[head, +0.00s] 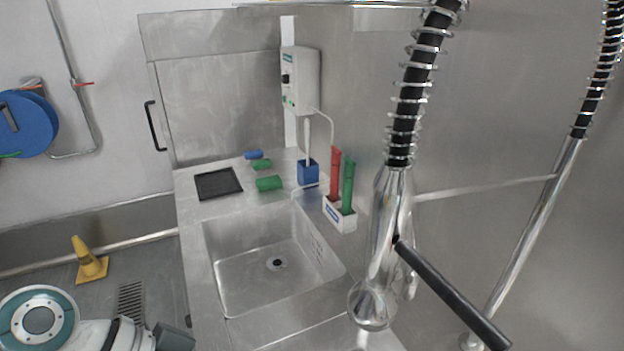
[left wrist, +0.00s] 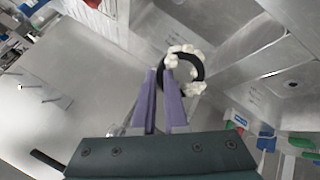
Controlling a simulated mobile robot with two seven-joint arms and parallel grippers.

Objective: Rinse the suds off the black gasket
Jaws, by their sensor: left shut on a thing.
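The black gasket (left wrist: 202,68) is a dark ring held at the tips of my left gripper (left wrist: 166,75) in the left wrist view. White suds (left wrist: 186,50) cling to its upper and lower right parts. The purple fingers are shut on its left side. In the head view my left arm is at the lower left; its fingertips and the gasket are out of that picture. The steel sink (head: 270,285), with a drain, is empty. A spray head (head: 378,290) with a black lever hangs right of the sink. My right gripper is not in view.
A dispenser (head: 300,80) hangs on the wall.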

